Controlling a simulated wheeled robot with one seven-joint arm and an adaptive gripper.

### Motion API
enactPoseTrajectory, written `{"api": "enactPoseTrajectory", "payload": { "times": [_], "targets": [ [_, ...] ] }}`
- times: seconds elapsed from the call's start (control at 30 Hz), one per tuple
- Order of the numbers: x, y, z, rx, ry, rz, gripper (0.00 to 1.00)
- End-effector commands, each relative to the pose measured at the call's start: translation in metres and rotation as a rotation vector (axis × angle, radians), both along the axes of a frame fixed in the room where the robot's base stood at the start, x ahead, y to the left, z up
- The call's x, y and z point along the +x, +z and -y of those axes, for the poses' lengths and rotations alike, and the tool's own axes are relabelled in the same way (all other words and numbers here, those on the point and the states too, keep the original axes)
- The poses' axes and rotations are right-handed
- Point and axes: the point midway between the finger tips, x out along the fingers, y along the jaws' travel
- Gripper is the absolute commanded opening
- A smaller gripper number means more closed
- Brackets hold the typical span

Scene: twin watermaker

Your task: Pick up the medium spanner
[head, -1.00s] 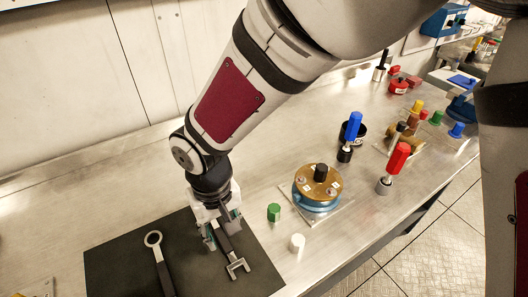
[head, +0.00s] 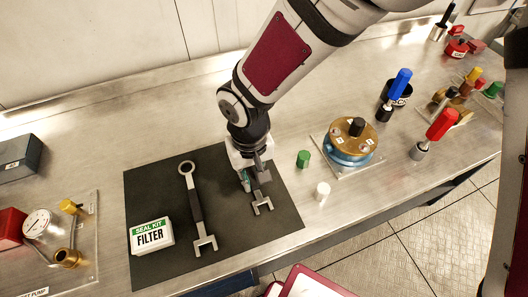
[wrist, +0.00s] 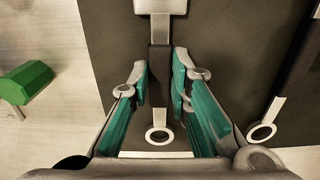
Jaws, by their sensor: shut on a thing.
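The medium spanner (head: 262,203), the shorter of the two spanners in view, has a dark handle, a grey open jaw and a ring end. My gripper (head: 252,182) is over the mat and shut on its handle, hiding much of the spanner in the head view. In the wrist view, the handle (wrist: 160,75) lies between the green-padded fingers of my gripper (wrist: 161,78). The open jaw (wrist: 160,6) points up the picture, and the ring (wrist: 158,136) shows nearer the palm. I cannot tell whether the spanner is clear of the mat.
A longer spanner (head: 195,205) lies on the dark mat (head: 225,160) to the left, beside a filter box (head: 151,237). A green knob (head: 303,159), a white knob (head: 322,191) and a blue-and-brass pump (head: 348,142) stand to the right. Bare bench lies behind the mat.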

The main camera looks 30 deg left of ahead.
Motion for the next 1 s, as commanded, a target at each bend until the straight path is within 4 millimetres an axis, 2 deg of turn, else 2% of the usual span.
{"api": "enactPoseTrajectory", "payload": {
  "times": [0.27,0.57,1.0],
  "targets": [
    [-0.001,0.007,0.000,0.001,-0.001,0.001,0.00],
    [-0.002,0.040,-0.001,0.002,-0.002,0.002,0.00],
    [-0.113,0.049,-0.017,-0.001,0.006,0.001,0.00]
  ]
}}
